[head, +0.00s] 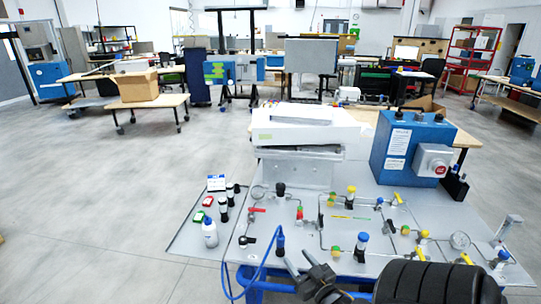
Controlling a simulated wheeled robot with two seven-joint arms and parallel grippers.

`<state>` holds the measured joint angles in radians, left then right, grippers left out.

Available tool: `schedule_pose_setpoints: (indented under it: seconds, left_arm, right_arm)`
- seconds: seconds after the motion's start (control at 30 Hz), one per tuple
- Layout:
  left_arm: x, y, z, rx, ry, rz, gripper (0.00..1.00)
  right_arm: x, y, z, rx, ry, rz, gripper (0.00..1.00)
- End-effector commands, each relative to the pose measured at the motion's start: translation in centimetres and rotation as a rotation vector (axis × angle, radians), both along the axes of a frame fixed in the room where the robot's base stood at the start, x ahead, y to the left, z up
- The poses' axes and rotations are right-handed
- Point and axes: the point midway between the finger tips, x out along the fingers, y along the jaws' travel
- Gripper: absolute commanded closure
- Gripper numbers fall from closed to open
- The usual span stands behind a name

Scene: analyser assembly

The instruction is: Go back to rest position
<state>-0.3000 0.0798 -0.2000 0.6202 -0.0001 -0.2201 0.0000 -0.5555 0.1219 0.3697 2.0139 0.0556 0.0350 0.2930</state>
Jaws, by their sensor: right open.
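My right gripper (297,259) is at the bottom of the head view, its arm coming in from the lower right. My left gripper is not in view.
The panel carries thin tubing, valves and gauges, with a blue cable (262,268) hanging left of the gripper. A white analyser (305,133) and blue box (400,140) stand behind. Open floor lies left.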

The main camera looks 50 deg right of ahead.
Motion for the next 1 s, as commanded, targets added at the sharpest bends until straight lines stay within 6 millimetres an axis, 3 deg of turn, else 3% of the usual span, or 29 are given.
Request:
schedule_pose_setpoints:
  seconds: [0.27, 0.37, 0.47, 0.57, 0.73, 1.0]
  left_arm:
    - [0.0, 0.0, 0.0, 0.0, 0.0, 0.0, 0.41]
    - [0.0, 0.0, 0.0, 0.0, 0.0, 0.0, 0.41]
    - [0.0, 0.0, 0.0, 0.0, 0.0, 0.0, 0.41]
    - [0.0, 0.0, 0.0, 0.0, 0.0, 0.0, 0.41]
    - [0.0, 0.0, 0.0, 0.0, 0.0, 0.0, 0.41]
    - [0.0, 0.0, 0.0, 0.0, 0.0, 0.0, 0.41]
  right_arm:
    - [0.1, 0.1, 0.0, 0.001, 0.004, 0.001, 0.5]
    - [0.3, 0.9, -0.6, 0.014, 0.047, 0.008, 0.5]
    - [0.7, 3.2, -1.9, 0.044, 0.162, 0.027, 0.5]
    - [0.5, 6.9, -3.8, 0.079, 0.351, 0.069, 0.5]
    - [-2.2, 13.6, -6.4, 0.109, 0.694, 0.169, 0.5]
    - [-7.3, 19.4, -7.3, 0.098, 1.026, 0.294, 0.5]
